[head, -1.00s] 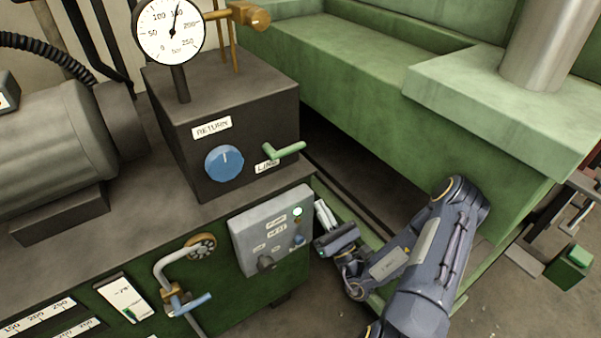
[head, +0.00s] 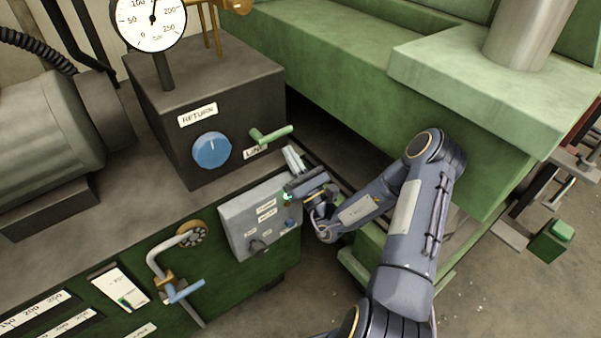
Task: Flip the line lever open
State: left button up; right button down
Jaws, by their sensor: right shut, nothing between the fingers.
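The line lever (head: 272,134) is a light green handle on the front of the dark block (head: 205,100). It points to the right and slightly up, just above the LINE label (head: 254,153), which it partly covers. My right gripper (head: 290,155) is shut and empty. Its pale fingers point up, a little below and right of the lever's end, and appear apart from it. My left gripper is not in view.
A blue RETURN knob (head: 211,150) sits left of the lever. A pressure gauge (head: 150,22) stands on the block. A green machine bed (head: 360,90) is behind and to the right.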

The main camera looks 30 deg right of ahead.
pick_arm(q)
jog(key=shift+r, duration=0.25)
pick_arm(e)
jog(key=shift+w+r, duration=0.2)
jog(key=shift+r, duration=1.3)
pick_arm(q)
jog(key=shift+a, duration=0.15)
pick_arm(e)
jog(key=shift+d+n, duration=0.15)
jog(key=shift+n, duration=0.15)
